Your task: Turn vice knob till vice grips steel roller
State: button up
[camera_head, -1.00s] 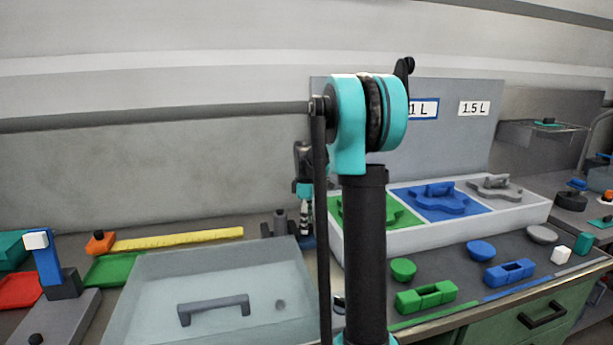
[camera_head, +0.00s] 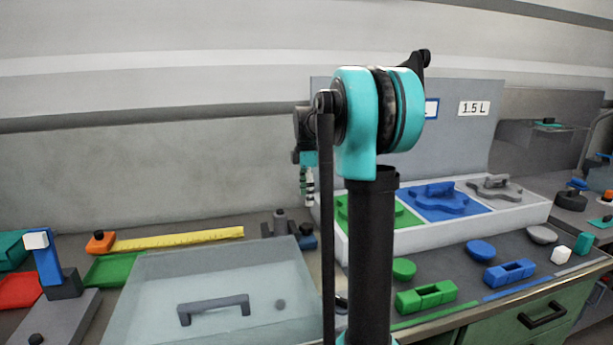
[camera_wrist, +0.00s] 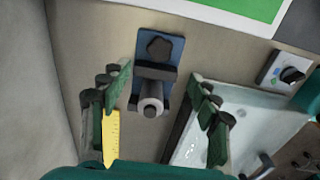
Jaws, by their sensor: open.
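The vice shows in the wrist view with a blue base (camera_wrist: 173,50) and a dark star-shaped knob (camera_wrist: 158,48). A grey steel roller (camera_wrist: 150,107) stands at the vice's dark jaw block. Whether the jaws touch the roller cannot be told. In the head view the roller (camera_head: 280,220) and the blue base (camera_head: 308,242) are small, behind the clear lid. My gripper (camera_wrist: 160,80) is open and empty, its green fingers apart on either side of the vice. In the head view my gripper (camera_head: 308,188) hangs above the vice, partly hidden by my arm.
A clear-lidded box (camera_head: 215,265) with a dark handle stands in front of the vice. A yellow ruler (camera_head: 180,239) lies to its left. A white tray (camera_head: 440,228) with green, blue and grey sections is close on the right. The wall is behind.

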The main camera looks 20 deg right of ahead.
notch_tip(320, 180, up, 6)
jog(key=shift+r, duration=0.25)
jog(key=shift+a, duration=0.1)
